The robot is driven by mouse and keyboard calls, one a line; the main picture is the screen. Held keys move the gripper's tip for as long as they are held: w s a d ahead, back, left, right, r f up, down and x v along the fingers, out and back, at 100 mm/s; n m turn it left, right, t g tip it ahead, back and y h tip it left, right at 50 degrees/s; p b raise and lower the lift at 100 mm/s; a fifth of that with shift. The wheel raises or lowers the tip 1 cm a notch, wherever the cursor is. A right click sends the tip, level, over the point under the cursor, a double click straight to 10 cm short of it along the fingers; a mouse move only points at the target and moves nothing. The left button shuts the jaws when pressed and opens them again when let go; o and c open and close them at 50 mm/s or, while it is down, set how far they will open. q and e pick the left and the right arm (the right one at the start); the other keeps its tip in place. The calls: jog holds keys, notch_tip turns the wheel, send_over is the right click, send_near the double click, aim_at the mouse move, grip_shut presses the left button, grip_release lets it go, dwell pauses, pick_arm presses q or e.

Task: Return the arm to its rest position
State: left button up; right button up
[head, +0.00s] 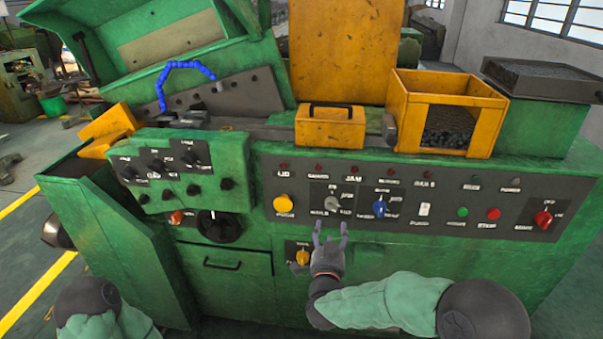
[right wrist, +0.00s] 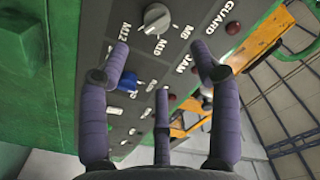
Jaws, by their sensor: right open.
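My right gripper (head: 330,236) is in front of the green machine's control panel (head: 350,225), just below the grey selector knob (head: 333,203). Its fingers point up and are spread apart with nothing between them. In the right wrist view the open purple fingers (right wrist: 165,95) face the panel, with the grey knob (right wrist: 157,17) beyond them, marked M12, M10 and M8. I cannot tell whether a finger touches the panel. My right forearm reaches in from the lower right. Part of my left arm (head: 95,310) shows at the lower left; its gripper is out of view.
The panel carries a yellow button (head: 283,203), a blue knob (head: 379,207), a red knob (head: 543,218) and a lower yellow knob (head: 302,257). A black handwheel (head: 218,227) sticks out at left. A yellow bin (head: 445,110) stands on top. Open floor lies at the left.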

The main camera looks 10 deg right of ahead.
jog(key=s+a+f+n+g+y, duration=0.1)
jog(key=s+f+n+g+y, duration=0.15)
jog(key=f, duration=0.65)
jog(key=s+a+f+n+g+y+p, duration=0.1)
jog(key=s+a+f+g+y, duration=0.2)
jog(key=f, duration=0.5)
jog(key=s+f+n+g+y, duration=0.1)
jog(key=s+f+n+g, duration=0.2)
jog(key=f, duration=0.6)
jog(key=s+a+f+g, duration=0.1)
jog(key=s+f+g, duration=0.1)
jog(key=s, duration=0.5)
jog(key=s+a+f+g+y, duration=0.1)
jog(key=s+f+g, duration=0.2)
jog(key=s+f, duration=0.2)
jog(key=s+a+f+g+y+p, duration=0.1)
jog(key=s+f+g, duration=0.2)
jog(key=s, duration=0.7)
jog(key=shift+s+a+f, duration=0.3)
jog(key=shift+s+f, duration=0.05)
jog(key=shift+n+g+y, duration=0.25)
